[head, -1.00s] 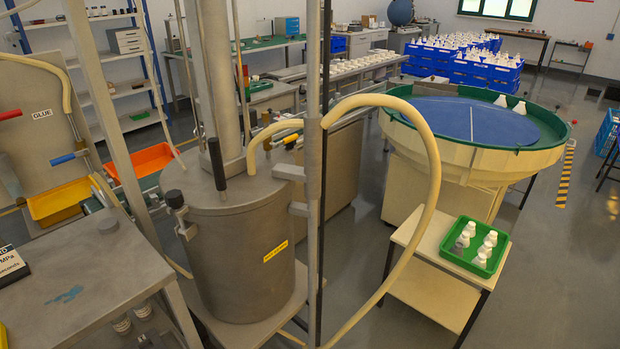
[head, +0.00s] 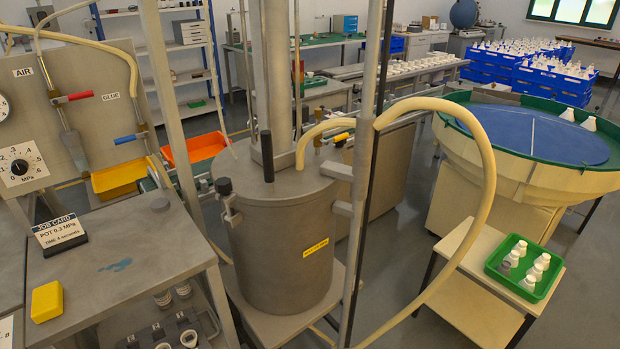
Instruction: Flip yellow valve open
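A small yellow handle (head: 342,137) shows just behind the hose at the top of the steel pot (head: 280,235). It lies nearly level, and the valve body under it is mostly hidden. On the grey panel (head: 60,130) at the left are a red lever (head: 74,97) by the AIR label and a blue lever (head: 131,138) by the GLUE label. Neither of my grippers is in view.
A steel table (head: 150,235) at the left bears a job card (head: 60,234) and a yellow block (head: 46,302). A thick cream hose (head: 487,170) loops right of the pot. A green tray of white bottles (head: 490,267) stands on a side table. Grey floor is open between.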

